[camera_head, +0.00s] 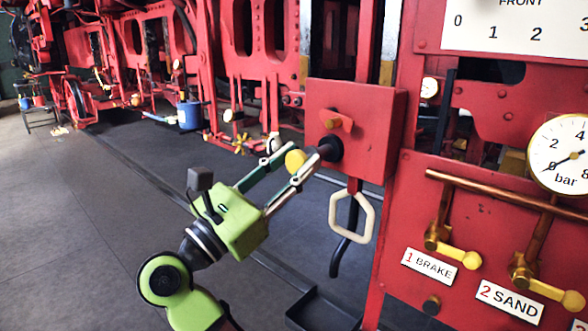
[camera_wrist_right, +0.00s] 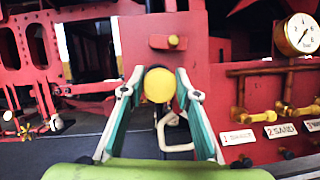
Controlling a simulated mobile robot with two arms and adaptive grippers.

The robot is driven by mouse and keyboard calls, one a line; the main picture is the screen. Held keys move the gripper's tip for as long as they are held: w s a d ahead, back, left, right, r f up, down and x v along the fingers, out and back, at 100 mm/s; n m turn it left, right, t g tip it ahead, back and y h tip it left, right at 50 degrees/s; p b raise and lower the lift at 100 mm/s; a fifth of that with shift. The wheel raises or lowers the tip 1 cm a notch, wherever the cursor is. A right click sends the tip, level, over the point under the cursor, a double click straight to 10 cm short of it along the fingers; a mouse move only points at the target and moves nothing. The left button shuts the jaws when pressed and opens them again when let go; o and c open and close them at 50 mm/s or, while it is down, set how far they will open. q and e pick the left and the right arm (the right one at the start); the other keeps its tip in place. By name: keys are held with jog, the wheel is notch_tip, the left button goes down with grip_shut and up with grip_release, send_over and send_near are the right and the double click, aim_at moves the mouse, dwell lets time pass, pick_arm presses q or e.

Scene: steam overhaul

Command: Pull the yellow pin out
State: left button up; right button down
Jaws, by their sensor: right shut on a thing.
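The yellow pin shows as a round yellow knob (camera_head: 294,161) in front of a red box (camera_head: 357,120). A dark round collar (camera_head: 331,148) sits on the box face just behind it. My right gripper (camera_head: 296,158) is shut on the pin, with one finger on each side of the knob. In the right wrist view the knob (camera_wrist_right: 159,85) sits between the two fingertips of that gripper (camera_wrist_right: 160,82). The fingers hide part of the pin, and I cannot tell how deep it sits. My left gripper is not in view.
A cream ring handle (camera_head: 353,216) hangs below the box. To the right are a copper pipe (camera_head: 500,192), brass valves labelled BRAKE (camera_head: 430,266) and SAND, and a pressure gauge (camera_head: 563,155). A black tray (camera_head: 325,310) lies below. The floor at left is clear.

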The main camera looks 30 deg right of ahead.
jog(key=shift+w, duration=0.1)
jog(key=shift+d, duration=0.2)
jog(key=c, duration=1.5)
grip_release()
jog(key=shift+a, duration=0.1)
jog(key=shift+r, duration=0.25)
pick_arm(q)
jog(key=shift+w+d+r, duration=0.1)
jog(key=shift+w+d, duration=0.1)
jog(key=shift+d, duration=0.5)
pick_arm(e)
notch_tip(320, 180, up, 10)
jog(key=shift+f, duration=0.2)
